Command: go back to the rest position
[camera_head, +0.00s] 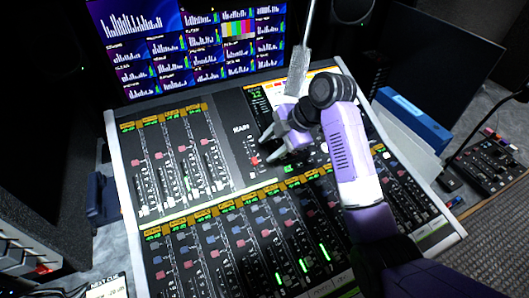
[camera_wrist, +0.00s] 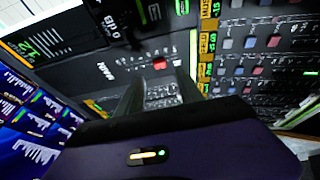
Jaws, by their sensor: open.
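My gripper (camera_head: 272,146) is open and empty over the upper middle of the mixing console, near its MAIN section. My purple and white arm reaches in from the lower right and covers part of the console's right half. In the wrist view my gripper's dark fingers (camera_wrist: 160,88) stand apart, with console keys showing between them. The mixing console (camera_head: 234,190) has several rows of faders and lit orange labels. Whether the fingertips touch the panel, I cannot tell.
A monitor (camera_head: 190,45) with level graphs stands behind the console. A dark screen (camera_head: 440,70) and a blue box (camera_head: 413,120) are at the right. A small control unit (camera_head: 490,160) lies at the far right. A grey device (camera_head: 25,250) is at the lower left.

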